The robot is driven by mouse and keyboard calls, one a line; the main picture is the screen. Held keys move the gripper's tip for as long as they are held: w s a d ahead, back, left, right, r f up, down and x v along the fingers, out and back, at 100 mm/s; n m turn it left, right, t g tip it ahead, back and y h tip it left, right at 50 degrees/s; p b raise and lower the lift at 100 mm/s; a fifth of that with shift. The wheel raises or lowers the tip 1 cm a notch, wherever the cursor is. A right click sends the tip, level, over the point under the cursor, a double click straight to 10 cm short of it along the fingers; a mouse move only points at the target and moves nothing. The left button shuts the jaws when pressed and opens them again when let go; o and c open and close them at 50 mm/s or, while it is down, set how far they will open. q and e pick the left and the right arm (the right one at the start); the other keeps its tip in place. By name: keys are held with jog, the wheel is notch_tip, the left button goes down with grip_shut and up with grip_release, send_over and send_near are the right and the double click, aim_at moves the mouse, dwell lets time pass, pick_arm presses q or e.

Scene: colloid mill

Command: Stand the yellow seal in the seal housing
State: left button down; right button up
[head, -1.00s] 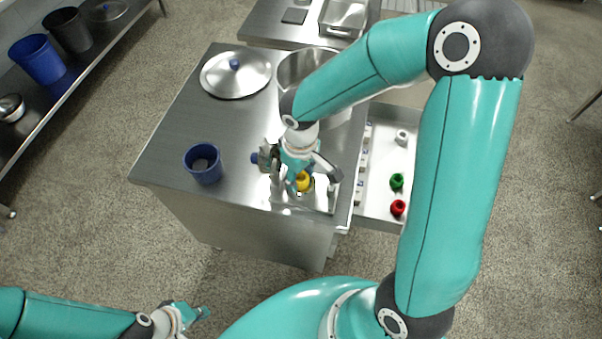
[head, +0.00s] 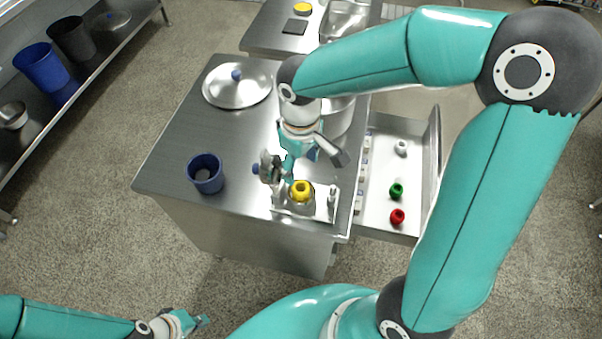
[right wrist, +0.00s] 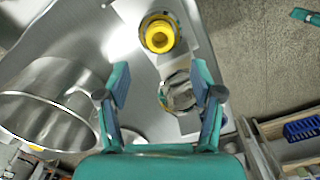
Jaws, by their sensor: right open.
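The yellow seal (head: 302,190) sits upright, ring opening up, on a round metal piece, apparently the seal housing (head: 300,204), near the front right of the steel cabinet top. In the right wrist view the yellow seal (right wrist: 159,36) shows beyond my fingertips, on a round piece with a dark rim. My right gripper (head: 305,168) is open and empty, just behind and above the seal, apart from it; in the right wrist view its fingers (right wrist: 160,75) are spread wide. My left gripper (head: 190,321) is low at the bottom left, away from the cabinet; its jaw opening is unclear.
An open drawer at the right holds a white ring (head: 401,147), a green ring (head: 396,190) and a red ring (head: 397,216). A blue cup (head: 205,172) and a steel lid (head: 237,88) stand on the left of the top. A large steel vessel (right wrist: 45,100) is close to my right gripper.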

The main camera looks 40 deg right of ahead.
jog(key=shift+r, duration=1.6)
